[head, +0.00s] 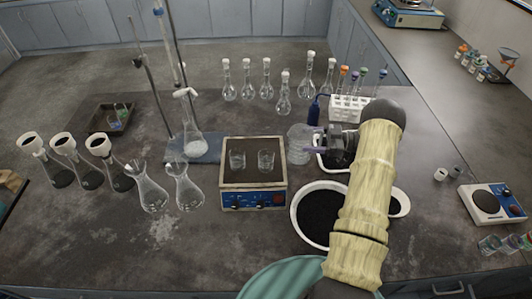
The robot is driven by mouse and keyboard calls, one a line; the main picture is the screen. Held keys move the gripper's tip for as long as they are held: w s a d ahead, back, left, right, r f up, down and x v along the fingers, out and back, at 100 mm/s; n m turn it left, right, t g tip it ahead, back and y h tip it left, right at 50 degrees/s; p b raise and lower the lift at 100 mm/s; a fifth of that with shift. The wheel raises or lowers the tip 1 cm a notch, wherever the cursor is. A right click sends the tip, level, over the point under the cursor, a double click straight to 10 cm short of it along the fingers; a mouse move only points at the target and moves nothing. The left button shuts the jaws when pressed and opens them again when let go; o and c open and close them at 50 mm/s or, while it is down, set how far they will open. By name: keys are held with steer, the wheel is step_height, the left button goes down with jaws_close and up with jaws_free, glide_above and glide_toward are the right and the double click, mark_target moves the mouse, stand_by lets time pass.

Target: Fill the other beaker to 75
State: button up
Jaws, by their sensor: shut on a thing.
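Two small clear glass beakers stand side by side on the hotplate (253,179) with blue front, a left beaker (237,160) and a right beaker (266,161). Their fill levels are too small to read. My gripper (312,139) is to the right of the hotplate's back corner, shut on a larger clear glass vessel (298,145). The vessel is right of the right beaker and apart from it. Its contents and exact tilt cannot be told. My arm hides part of the table at the right.
A white basin (297,222) with dark contents is in front of the gripper. A blue wash bottle (313,110) and a white test-tube rack (350,107) stand behind it. Two flasks (184,187) (150,190) stand left of the hotplate, near a burette stand (206,148).

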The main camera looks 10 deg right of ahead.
mark_target(293, 139)
steer(key=shift+r, duration=0.1)
steer(key=a+r+h+p, duration=0.1)
steer(key=p, duration=0.3)
steer(key=shift+a+r+n+g+h, duration=0.3)
steer(key=shift+r+n, duration=0.05)
steer(key=shift+n, duration=0.05)
steer(key=a+h+p, duration=0.2)
steer(key=shift+r+n+p, duration=0.25)
steer(key=shift+n+p, duration=0.05)
steer(key=shift+p, duration=0.1)
steer(key=shift+s+a+r+h+p, duration=0.1)
steer(key=shift+s+a+h+p, duration=0.1)
steer(key=shift+a+h+p, duration=0.35)
steer(key=shift+a+n+g+h, duration=0.4)
steer(key=shift+a+h, duration=0.35)
steer(key=h, duration=0.1)
steer(key=a+r+h, duration=0.1)
steer(key=shift+s+a+r+n+h, duration=0.1)
steer(key=shift+a+r+n+h, duration=0.1)
steer(key=shift+n+h, duration=0.15)
